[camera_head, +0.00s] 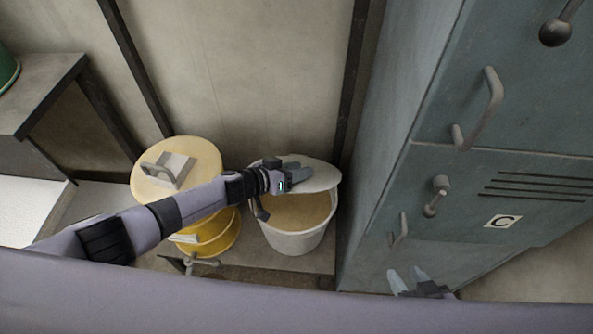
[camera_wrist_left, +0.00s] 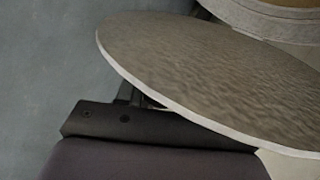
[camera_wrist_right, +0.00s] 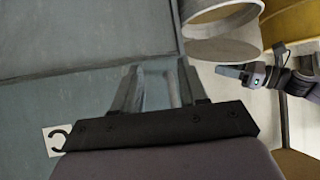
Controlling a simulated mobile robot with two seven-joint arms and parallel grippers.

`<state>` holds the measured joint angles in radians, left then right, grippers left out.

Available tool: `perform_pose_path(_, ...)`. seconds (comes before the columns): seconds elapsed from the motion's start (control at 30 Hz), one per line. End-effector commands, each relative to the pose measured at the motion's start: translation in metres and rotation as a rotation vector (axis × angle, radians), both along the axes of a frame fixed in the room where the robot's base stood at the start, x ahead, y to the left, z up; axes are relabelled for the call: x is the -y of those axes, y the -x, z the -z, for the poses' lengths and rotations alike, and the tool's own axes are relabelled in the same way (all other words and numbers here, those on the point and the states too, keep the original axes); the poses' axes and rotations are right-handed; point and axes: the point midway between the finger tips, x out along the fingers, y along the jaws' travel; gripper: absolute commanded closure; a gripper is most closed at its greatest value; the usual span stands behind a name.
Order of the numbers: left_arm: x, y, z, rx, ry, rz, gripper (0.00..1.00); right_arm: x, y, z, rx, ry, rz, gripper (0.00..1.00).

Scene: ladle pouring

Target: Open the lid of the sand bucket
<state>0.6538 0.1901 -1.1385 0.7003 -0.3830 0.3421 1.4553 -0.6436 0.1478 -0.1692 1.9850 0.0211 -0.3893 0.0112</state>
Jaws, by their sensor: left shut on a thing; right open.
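My left gripper (camera_head: 299,178) is shut on the lid. In the left wrist view the lid (camera_wrist_left: 220,75) is a large tilted disc that hides most of the fingers. In the right wrist view the bucket (camera_wrist_right: 222,22) is at the top. My right gripper (camera_head: 408,281) is open and empty, low in front of the cabinet.
A yellow drum (camera_head: 213,240) with a handled lid (camera_head: 190,160) stands left of the bucket. A blue-grey cabinet (camera_head: 465,165) with handles and a "C" label rises close on the right. A wall is behind the bucket. A bench (camera_head: 45,85) is at the far left.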

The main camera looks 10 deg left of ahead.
Motion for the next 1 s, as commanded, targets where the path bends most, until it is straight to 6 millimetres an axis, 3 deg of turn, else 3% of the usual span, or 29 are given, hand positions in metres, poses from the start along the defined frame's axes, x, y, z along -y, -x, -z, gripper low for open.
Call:
perform_pose_path(0.73,-0.0013,-0.009,-0.0083,-0.049,0.0,-0.003,1.0,0.0025,0.0027,-0.0044,-0.003,0.005,0.009,0.57)
perform_pose_path(0.77,-0.0013,-0.0091,-0.0084,-0.049,0.0,-0.004,0.59,0.0024,0.0028,-0.0043,-0.004,0.005,0.009,0.57)
perform_pose_path(0.8,-0.0013,-0.009,-0.0083,-0.049,0.0,-0.004,0.46,0.0022,0.003,-0.0042,-0.005,0.006,0.008,0.57)
perform_pose_path(1.0,-0.0006,-0.0085,-0.0081,-0.049,0.0,-0.001,0.44,0.0023,0.0035,-0.0038,-0.007,0.007,0.006,0.57)
